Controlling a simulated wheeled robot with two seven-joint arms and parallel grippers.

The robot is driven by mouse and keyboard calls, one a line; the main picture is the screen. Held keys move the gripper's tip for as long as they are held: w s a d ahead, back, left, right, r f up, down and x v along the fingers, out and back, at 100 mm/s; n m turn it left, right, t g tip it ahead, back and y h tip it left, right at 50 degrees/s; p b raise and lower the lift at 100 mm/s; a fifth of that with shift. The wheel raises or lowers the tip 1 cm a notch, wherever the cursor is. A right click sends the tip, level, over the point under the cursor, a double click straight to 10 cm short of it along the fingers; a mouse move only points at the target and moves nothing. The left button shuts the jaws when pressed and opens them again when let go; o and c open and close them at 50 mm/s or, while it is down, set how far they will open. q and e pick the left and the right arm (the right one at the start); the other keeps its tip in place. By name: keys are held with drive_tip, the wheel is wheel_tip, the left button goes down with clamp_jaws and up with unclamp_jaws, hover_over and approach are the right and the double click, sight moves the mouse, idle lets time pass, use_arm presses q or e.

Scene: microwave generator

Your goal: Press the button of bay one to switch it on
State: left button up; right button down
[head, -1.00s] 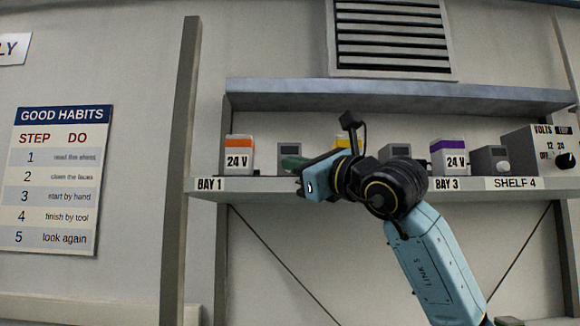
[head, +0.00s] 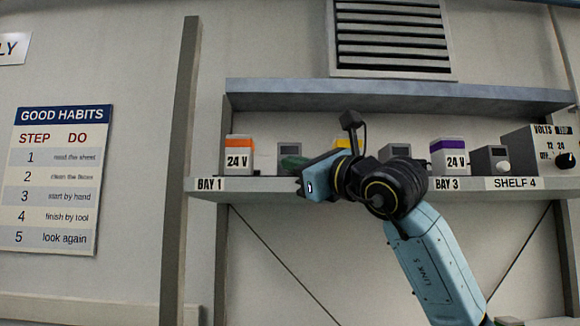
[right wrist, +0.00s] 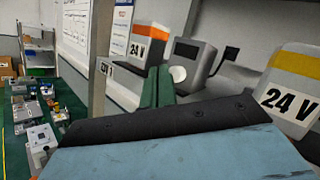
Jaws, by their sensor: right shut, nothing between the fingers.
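The BAY 1 label (head: 209,184) is on the shelf edge in the head view. Above it stand a white 24 V box with an orange top (head: 239,154) and a grey unit (head: 291,148). My right gripper (right wrist: 158,87) shows green fingers, shut with nothing between them; in the head view they are in front of the grey unit's lower part. In the right wrist view, a white round button (right wrist: 177,74) is just right of the fingertips, before the grey unit (right wrist: 190,56) with its dark display. I cannot tell whether they touch. My left gripper is not in view.
A yellow-topped 24 V box (right wrist: 290,92) is close on the right in the wrist view. Further right on the shelf are a purple-topped box (head: 449,158), another grey unit (head: 490,160) and a VOLTS box (head: 540,150). An upper shelf (head: 400,96) overhangs them.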

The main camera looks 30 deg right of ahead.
drive_tip(key=shift+w+d, duration=0.1)
drive_tip(key=shift+w, duration=0.05)
drive_tip(key=shift+w+d, duration=0.15)
drive_tip(key=shift+w, duration=0.15)
drive_tip(key=shift+w+d, duration=0.25)
drive_tip(key=shift+w, duration=0.15)
idle(1.1)
drive_tip(key=shift+s, duration=0.1)
drive_tip(key=shift+s+a+b, duration=0.3)
drive_tip(key=shift+s+a, duration=0.2)
drive_tip(key=shift+s, duration=0.2)
drive_tip(key=s+a+b, duration=0.2)
drive_tip(key=s+a, duration=0.1)
drive_tip(key=s, duration=0.2)
idle(0.3)
